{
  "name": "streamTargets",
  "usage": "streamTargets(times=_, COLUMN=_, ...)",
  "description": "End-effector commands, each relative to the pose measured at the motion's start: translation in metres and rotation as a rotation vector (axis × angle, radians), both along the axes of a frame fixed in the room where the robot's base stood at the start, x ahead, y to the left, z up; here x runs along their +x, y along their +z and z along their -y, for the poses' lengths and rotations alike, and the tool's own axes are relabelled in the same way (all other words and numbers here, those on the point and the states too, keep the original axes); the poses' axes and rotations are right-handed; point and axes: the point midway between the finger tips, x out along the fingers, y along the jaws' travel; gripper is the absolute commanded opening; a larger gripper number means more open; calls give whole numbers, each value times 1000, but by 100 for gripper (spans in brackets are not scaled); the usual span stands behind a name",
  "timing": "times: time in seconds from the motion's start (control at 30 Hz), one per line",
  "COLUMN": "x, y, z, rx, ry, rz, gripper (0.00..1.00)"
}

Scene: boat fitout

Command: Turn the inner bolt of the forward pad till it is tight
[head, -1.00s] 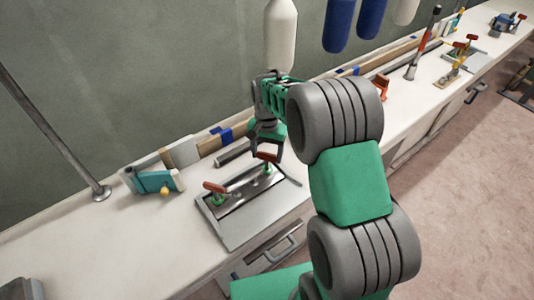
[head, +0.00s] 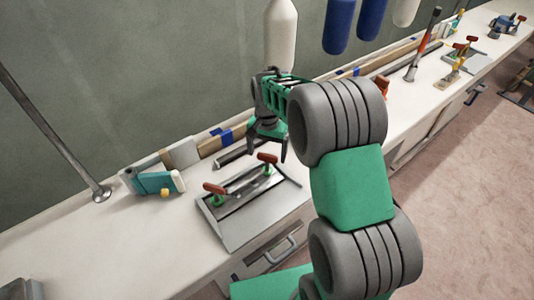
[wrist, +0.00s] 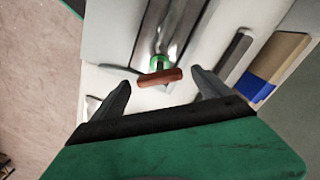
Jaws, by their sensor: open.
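A grey metal pad plate (head: 262,212) lies on the near bench, with a long bar across it and two red-handled bolts. The right bolt's red T-handle (head: 267,158) is nearest my gripper; the left bolt's handle (head: 214,189) is at the bar's other end. My gripper (head: 268,150) is open just behind and above the right handle, holding nothing. In the wrist view, that handle (wrist: 159,78) lies crosswise over a green collar, between and slightly beyond the fingertips (wrist: 160,88). No contact shows. I cannot tell how tight either bolt is.
A teal tool (head: 157,182) sits left of the plate. A dark bar (head: 232,155) and wooden strips with blue tape lie behind it. White and blue cylinders (head: 281,35) hang above. Another red-handled fixture (head: 460,58) stands farther right.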

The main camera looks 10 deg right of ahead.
Motion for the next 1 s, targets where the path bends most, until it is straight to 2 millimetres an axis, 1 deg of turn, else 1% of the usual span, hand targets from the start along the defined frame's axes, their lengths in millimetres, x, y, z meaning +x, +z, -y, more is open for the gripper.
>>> streamTargets(times=0.2, x=1, y=45, z=0, rx=0, ry=0, rz=5, gripper=87)
streamTargets(times=0.3, x=1, y=60, z=0, rx=0, ry=0, rz=6, gripper=87)
streamTargets(times=0.37, x=1, y=65, z=0, rx=0, ry=0, rz=4, gripper=87)
streamTargets(times=0.47, x=0, y=68, z=0, rx=0, ry=0, rz=2, gripper=87)
streamTargets(times=0.83, x=0, y=68, z=0, rx=0, ry=0, rz=2, gripper=87)
streamTargets(times=0.9, x=1, y=68, z=0, rx=0, ry=65, rz=8, gripper=87)
streamTargets(times=0.97, x=7, y=68, z=0, rx=-2, ry=154, rz=30, gripper=87)
streamTargets(times=1.0, x=3, y=59, z=0, rx=-3, ry=227, rz=28, gripper=87)
